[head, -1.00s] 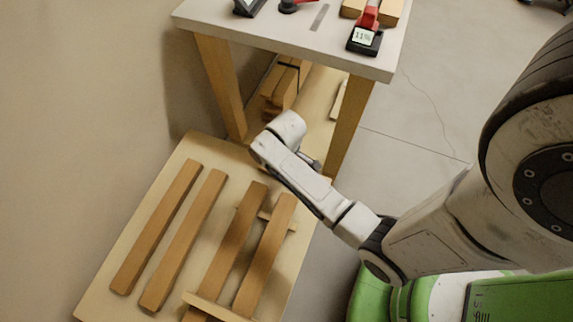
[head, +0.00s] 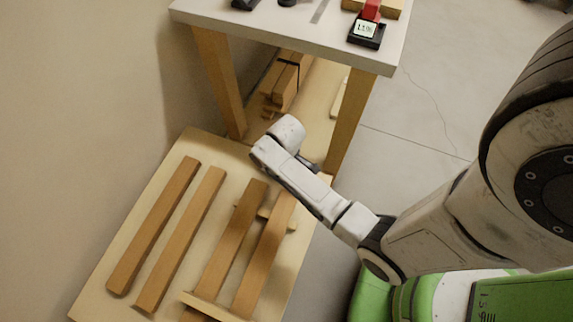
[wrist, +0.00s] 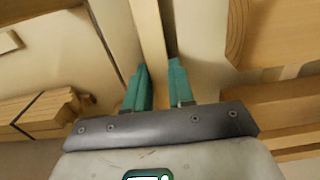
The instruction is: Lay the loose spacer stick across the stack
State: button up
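My gripper's two teal fingers (wrist: 160,85) lie against both sides of a narrow pale spacer stick (wrist: 148,35), which runs up the wrist view from between them; they look shut on it. In the head view the fingers and this stick are mostly hidden behind my arm. The stack is at the lower middle of the head view: two long brown beams (head: 236,235) side by side on pale cross sticks (head: 215,306). Part of the stack shows at the right of the wrist view (wrist: 280,40). My gripper is beyond the stack's far end, near the bench.
Two separate beams (head: 155,225) lie left of the stack on the pale board (head: 125,238). A bench (head: 290,33) stands behind, its right leg (head: 350,120) close to my wrist. A strapped wood bundle (head: 287,80) and a pale piece (head: 340,98) lie beneath it.

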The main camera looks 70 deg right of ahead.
grip_shut()
jog(key=shift+r, duration=0.1)
notch_tip(320, 180, up, 10)
jog(key=p, duration=1.1)
